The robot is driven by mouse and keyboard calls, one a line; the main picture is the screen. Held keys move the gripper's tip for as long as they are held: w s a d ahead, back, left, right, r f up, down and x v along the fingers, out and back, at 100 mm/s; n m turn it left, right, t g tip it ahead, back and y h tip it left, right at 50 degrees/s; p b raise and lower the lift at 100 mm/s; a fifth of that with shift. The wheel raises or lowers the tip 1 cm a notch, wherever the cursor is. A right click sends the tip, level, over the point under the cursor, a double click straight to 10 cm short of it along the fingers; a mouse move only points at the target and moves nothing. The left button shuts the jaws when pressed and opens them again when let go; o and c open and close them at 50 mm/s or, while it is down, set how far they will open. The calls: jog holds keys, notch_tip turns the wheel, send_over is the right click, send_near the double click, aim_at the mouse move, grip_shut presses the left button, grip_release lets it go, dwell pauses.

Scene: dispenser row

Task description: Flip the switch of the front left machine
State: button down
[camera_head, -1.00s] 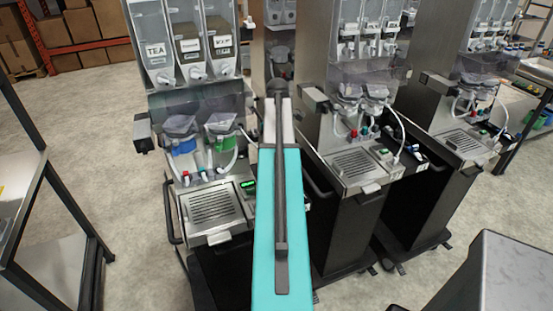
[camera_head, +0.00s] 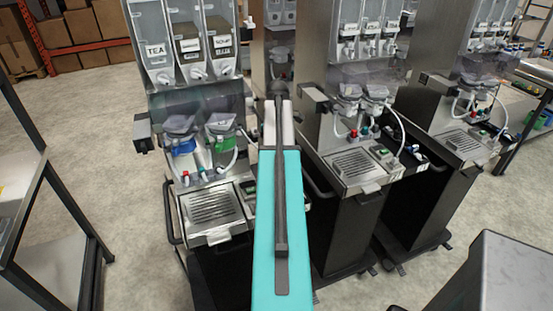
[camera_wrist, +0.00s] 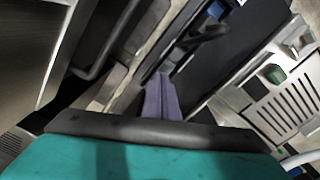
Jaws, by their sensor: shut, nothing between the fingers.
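The front left machine (camera_head: 205,150) stands left of my arm in the head view, with TEA on one of its canisters. Its small green switch (camera_head: 250,188) sits right of its drip tray, close to the left edge of my arm, and looks dull green. My gripper is hidden behind my arm in the head view. In the wrist view the purple-grey fingers of my gripper (camera_wrist: 160,97) are shut with nothing between them. A green switch (camera_wrist: 275,73) beside a slotted tray shows at the right there, apart from the fingers; I cannot tell which machine it belongs to.
More machines (camera_head: 350,140) stand close to the right of my arm. A metal shelf (camera_head: 30,180) is at the left edge, and a grey box (camera_head: 500,275) is at the lower right. Bare floor (camera_head: 120,200) lies between the shelf and the front left machine.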

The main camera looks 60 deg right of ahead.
notch_tip(320, 180, up, 7)
jog(key=p, duration=0.4)
jog(key=shift+p, duration=0.3)
dwell(0.5)
jog(key=shift+f, duration=0.1)
dwell(0.4)
